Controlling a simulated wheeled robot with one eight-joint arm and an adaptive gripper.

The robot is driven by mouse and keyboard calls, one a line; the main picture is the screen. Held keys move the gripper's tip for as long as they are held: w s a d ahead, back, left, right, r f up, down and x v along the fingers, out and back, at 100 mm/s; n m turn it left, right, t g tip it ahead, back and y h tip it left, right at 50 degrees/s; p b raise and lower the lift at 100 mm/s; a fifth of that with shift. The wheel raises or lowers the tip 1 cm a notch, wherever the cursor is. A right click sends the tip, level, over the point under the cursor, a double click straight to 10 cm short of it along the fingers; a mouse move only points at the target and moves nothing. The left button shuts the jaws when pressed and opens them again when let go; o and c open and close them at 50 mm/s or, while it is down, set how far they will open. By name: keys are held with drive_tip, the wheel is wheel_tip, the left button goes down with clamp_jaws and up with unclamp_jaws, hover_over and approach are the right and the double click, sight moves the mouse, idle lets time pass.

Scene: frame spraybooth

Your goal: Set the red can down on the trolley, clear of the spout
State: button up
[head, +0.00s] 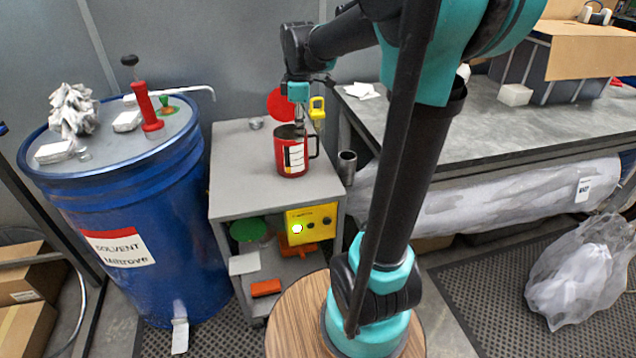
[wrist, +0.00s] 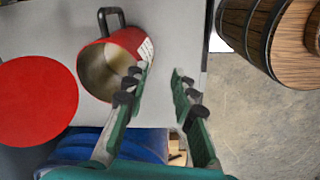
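The red can (head: 291,158), with a dark handle and a white label, appears to stand upright on the grey trolley top (head: 238,165). In the wrist view the can (wrist: 93,58) shows from above with a dull beige inside. My gripper (head: 299,122) is directly above the can in the head view. In the wrist view my gripper (wrist: 161,84) has its fingers apart; the left finger overlaps the can's rim, and the right finger is clear of it. A white spout pipe (head: 196,89) runs from the blue drum towards the trolley's back left, apart from the can.
A red disc (head: 280,104) is behind the can. A small metal cup (head: 346,166) is at the trolley's right edge, and a yellow tag (head: 317,110) is behind. The blue drum (head: 150,225) stands left and a workbench (head: 520,130) right. The trolley's left front is bare.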

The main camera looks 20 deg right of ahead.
drive_tip(key=s+d+f+m+t, duration=0.3)
drive_tip(key=s+f+m, duration=1.1)
drive_tip(key=s+f, duration=0.3)
drive_tip(key=shift+s+m, duration=0.3)
drive_tip(key=shift+s, duration=0.55)
